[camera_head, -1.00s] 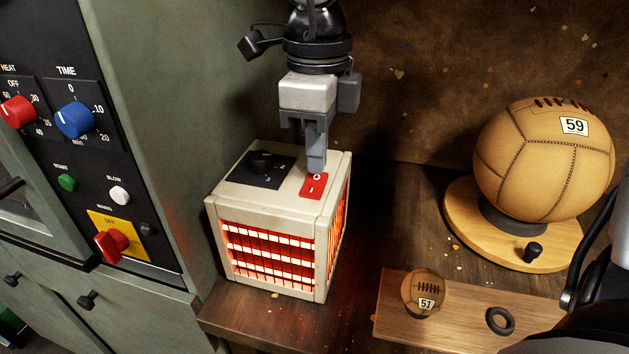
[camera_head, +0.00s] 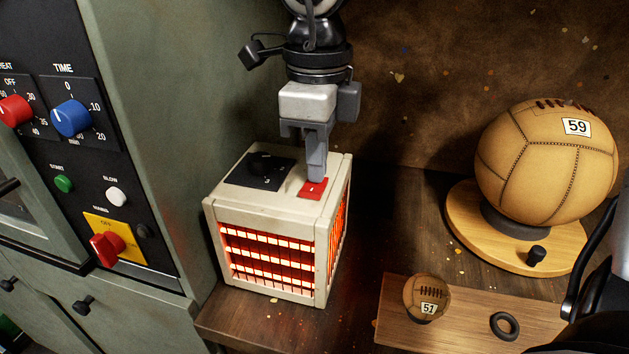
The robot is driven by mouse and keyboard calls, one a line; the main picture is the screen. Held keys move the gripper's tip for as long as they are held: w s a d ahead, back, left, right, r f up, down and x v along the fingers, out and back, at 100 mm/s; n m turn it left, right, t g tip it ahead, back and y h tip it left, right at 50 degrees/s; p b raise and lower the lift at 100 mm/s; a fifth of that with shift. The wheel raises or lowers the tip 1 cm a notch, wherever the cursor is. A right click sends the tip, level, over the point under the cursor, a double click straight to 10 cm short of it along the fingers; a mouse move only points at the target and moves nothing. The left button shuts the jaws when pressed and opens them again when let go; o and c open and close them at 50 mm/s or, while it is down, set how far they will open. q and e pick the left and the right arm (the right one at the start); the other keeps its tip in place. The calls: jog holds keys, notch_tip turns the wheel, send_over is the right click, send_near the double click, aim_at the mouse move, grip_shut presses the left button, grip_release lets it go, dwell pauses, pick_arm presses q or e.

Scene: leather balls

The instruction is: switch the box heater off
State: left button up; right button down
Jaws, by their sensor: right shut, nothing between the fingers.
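The box heater (camera_head: 268,208) is a cream cube on the wooden bench beside the green cabinet. Its front and right side grilles glow orange-red. On its top are a black dial (camera_head: 262,163) on a black plate and a red rocker switch (camera_head: 313,190). My right gripper (camera_head: 317,178) points down from above, shut and empty. Its fingertips are at the far part of the red switch and hide some of it. I cannot tell whether they press it. My left gripper is not in view.
The green cabinet (camera_head: 222,130) with knobs and buttons stands close at left. At right a large ball (camera_head: 548,165) marked 59 sits on a round wooden stand (camera_head: 465,233).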

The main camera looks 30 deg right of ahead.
notch_tip(320, 180, up, 7)
jog(key=p, duration=0.4)
dwell(0.4)
jog(key=shift+f, duration=0.1)
